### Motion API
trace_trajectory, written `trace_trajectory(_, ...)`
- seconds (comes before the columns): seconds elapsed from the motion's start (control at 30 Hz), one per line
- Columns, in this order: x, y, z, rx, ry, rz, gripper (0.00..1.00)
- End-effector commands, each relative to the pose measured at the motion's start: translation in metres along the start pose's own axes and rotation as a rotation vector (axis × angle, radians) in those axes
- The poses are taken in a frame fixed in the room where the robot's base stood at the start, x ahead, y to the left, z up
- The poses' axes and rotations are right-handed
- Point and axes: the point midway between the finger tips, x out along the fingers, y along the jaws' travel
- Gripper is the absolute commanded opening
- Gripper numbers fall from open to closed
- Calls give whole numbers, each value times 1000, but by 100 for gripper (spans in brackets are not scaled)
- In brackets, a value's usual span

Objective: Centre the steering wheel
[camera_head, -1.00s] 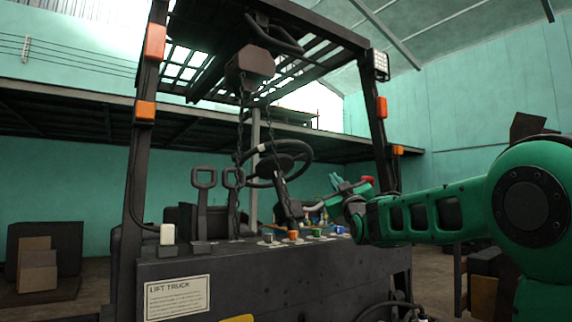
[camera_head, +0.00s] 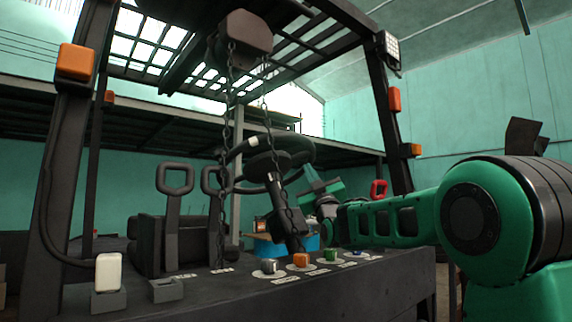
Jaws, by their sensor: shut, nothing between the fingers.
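The black steering wheel (camera_head: 302,147) stands on a slanted column behind the dash, in the middle of the view. A small white mark (camera_head: 254,141) shows on its rim, at the upper left of the hub. Hanging chains cross in front of the wheel and hide parts of it. My green gripper (camera_head: 310,177) is just right of the wheel and its column, with its fingers pointing up and left. It looks shut and empty. I cannot tell whether it touches the rim.
Two black levers with loop handles (camera_head: 175,180) stand left of the wheel. Coloured knobs, including an orange one (camera_head: 301,259), line the dash. A chain hoist (camera_head: 240,34) hangs from the cab roof. A red handle (camera_head: 378,188) is right of my gripper. Dark cab posts frame both sides.

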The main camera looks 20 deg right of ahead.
Motion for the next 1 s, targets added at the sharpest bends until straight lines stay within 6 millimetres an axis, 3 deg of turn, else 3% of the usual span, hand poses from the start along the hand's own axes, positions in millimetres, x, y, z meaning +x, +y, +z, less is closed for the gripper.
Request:
trace_trajectory(0.27, 18, -10, -5, 7, 6, -8, 0)
trace_trajectory(0.7, 84, -18, -9, 12, 8, -14, 0)
trace_trajectory(1.0, 100, -18, -9, 13, 7, -14, 0)
